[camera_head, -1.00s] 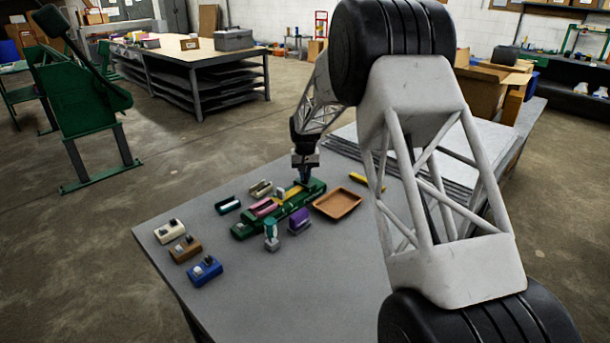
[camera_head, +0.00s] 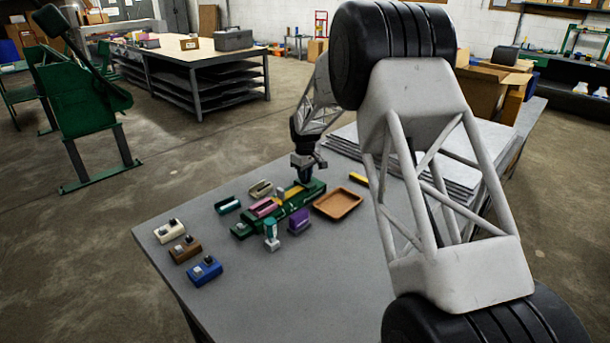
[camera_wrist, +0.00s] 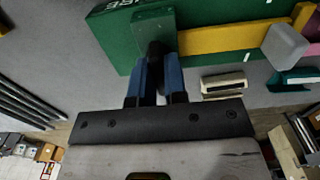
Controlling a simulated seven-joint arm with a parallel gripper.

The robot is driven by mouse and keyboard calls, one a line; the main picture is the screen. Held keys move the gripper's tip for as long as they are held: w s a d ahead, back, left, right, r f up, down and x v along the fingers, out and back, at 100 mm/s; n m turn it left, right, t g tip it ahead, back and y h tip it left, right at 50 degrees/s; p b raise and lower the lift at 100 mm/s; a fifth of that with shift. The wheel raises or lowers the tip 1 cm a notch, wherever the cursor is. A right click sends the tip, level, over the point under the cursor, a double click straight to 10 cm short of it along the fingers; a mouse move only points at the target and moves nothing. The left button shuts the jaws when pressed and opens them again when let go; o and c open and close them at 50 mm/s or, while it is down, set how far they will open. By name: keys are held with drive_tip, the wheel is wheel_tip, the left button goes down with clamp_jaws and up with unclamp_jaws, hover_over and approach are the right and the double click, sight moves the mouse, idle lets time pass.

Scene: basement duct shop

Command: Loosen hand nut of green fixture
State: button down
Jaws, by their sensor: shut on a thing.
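The green fixture (camera_head: 299,204) lies on the grey table, with a yellow bar and a pink piece along it. In the wrist view the green fixture (camera_wrist: 118,40) fills the top, with the yellow bar (camera_wrist: 220,40) running right from its upright block. A dark round hand nut (camera_wrist: 155,50) sits at that block. My gripper (camera_wrist: 158,72) has its two blue fingers shut on the nut, one on each side; the fingers hide part of it. In the head view my gripper (camera_head: 304,178) is at the fixture's far right end, and the nut cannot be made out there.
Cream (camera_head: 170,229), brown (camera_head: 186,249) and blue (camera_head: 205,270) boxes stand front left. A teal-topped piece (camera_head: 271,236) and purple block (camera_head: 299,222) stand before the fixture. A brown tray (camera_head: 338,205) lies right; stacked sheets (camera_head: 345,150) lie behind. The front table is clear.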

drive_tip(key=shift+r, duration=0.1)
idle(0.3)
drive_tip(key=c, duration=1.2)
unclamp_jaws()
drive_tip(key=shift+o, duration=0.2)
drive_tip(key=shift+r, duration=3.85)
drive_tip(key=shift+r, duration=0.1)
